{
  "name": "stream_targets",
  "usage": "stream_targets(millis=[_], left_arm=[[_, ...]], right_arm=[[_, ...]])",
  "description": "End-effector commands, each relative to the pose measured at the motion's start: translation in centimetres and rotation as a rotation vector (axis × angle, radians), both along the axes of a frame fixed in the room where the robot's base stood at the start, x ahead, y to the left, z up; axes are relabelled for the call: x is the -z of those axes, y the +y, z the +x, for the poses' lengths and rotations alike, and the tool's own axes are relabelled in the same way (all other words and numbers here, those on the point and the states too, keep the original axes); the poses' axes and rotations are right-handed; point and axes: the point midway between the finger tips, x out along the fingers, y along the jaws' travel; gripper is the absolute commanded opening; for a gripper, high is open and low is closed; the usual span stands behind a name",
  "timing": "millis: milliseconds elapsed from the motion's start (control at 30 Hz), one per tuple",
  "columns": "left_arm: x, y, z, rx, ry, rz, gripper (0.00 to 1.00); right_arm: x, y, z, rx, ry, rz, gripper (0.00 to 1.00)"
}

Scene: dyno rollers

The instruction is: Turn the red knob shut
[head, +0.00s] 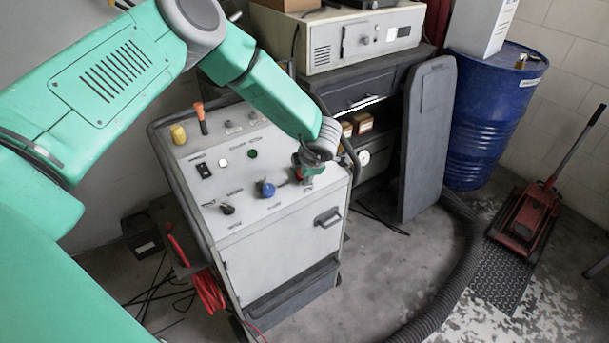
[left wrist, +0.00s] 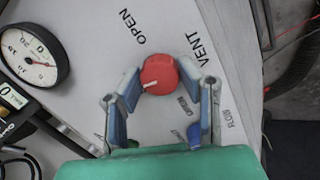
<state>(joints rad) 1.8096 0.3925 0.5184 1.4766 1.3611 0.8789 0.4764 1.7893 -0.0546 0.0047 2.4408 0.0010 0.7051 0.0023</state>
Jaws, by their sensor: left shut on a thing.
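The red knob (left wrist: 159,74) sits on the grey sloped panel of the machine, between the printed words OPEN and VENT in the left wrist view. A white pointer line on it points toward the lower left. My left gripper (left wrist: 162,86) has one finger on each side of the knob and is shut on it. In the head view my left gripper (head: 311,170) is at the right part of the panel and hides most of the knob. My right gripper is in neither view.
On the panel (head: 240,225) are a blue knob (head: 265,188), a black knob (head: 227,208), a yellow knob (head: 178,134) and an orange-handled tool (head: 200,118). A round gauge (left wrist: 30,52) is beside the gripper. A tall dark board (head: 428,140) stands right of the machine.

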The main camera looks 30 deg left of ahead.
Motion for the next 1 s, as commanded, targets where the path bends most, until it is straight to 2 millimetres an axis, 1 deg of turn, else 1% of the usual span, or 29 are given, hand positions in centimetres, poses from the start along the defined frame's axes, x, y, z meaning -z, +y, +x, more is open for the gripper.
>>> stream_targets(millis=[300,867,900,933,1000], left_arm=[[0.01,0.09,0.06,-0.111,-0.057,-0.021,0.03],[0.01,0.07,-0.02,-0.136,-0.068,-0.028,0.03],[0.02,0.07,-0.02,-0.136,-0.068,-0.028,0.42],[0.02,0.07,-0.02,-0.135,-0.068,-0.028,0.52],[0.02,0.05,-0.04,-0.135,-0.068,-0.028,0.52]], right_arm=[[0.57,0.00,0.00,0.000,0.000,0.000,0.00],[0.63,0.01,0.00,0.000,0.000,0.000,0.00],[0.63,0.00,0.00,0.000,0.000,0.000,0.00],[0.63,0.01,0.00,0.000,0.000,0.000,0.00],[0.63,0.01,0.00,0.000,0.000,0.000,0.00]])
